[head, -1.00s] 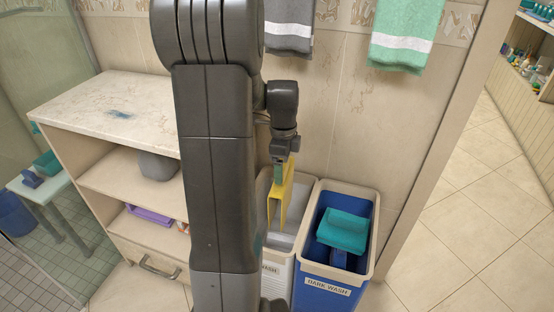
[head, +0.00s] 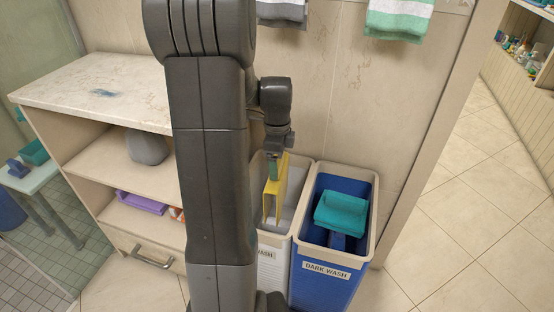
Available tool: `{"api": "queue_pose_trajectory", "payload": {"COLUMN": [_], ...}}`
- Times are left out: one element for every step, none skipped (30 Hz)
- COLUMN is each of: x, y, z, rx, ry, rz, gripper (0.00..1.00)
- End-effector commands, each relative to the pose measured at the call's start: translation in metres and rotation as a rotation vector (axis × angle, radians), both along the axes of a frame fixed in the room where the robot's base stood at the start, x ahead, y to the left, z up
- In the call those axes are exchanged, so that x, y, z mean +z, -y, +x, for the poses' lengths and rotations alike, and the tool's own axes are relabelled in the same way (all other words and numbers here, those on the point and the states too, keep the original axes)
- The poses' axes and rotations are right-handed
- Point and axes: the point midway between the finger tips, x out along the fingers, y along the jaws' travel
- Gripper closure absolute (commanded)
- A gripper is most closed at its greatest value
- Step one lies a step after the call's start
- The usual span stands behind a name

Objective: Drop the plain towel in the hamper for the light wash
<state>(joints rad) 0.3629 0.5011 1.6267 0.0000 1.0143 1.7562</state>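A yellow towel (head: 276,190), with no pattern that I can see, hangs upright from my gripper (head: 274,170). My gripper points down and appears shut on the towel's upper edge. The towel is within the opening of the white hamper (head: 272,262), its lower part below the rim level. A folded teal towel (head: 341,213) lies in that one.
A shelf unit (head: 95,85) with a marble top stands at the left, with a grey container (head: 147,146) and a purple item (head: 141,203) on its shelves. Grey and green striped towels (head: 399,18) hang on the wall above. Tiled floor at the right is clear.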

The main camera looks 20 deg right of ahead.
Motion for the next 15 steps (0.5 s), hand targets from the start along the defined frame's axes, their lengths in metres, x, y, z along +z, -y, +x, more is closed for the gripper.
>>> {"api": "queue_pose_trajectory", "payload": {"x": [0.0, 0.0, 0.0, 0.0, 0.0, 0.0, 0.0, 0.0, 0.0, 0.001, 0.001, 0.004, 0.006, 0.01, 0.015], "y": [0.0, 0.0, 0.0, 0.0, 0.0, 0.0, 0.0, 0.0, 0.0, 0.0, 0.0, 0.0, 0.0, 0.0, 0.0], "z": [0.0, 0.0, 0.0, 0.0, 0.0, 0.0, 0.0, 0.0, 0.0, 0.0, 0.0, 0.0, 0.0, 0.0, 0.001], "rx": [0.0, 0.0, 0.0, 0.0, 0.0, 0.0, 0.0, 0.0, 0.0, 0.0, 0.0, 0.0, 0.0, 0.0, 0.0], "ry": [0.0, 0.0, 0.0, 0.0, 0.0, 0.0, 0.0, 0.0, 0.0, 0.0, 0.0, 0.001, 0.001, 0.002, 0.004], "rz": [0.0, 0.0, 0.0, 0.0, 0.0, 0.0, 0.0, 0.0, 0.0, 0.0, 0.0, -0.001, -0.001, -0.001, -0.001], "gripper": [0.17, 0.11, 0.04, 0.0, 0.0, 0.0, 0.0, 0.0, 0.0, 0.0, 0.0, 0.0, 0.0, 0.0, 0.0]}}
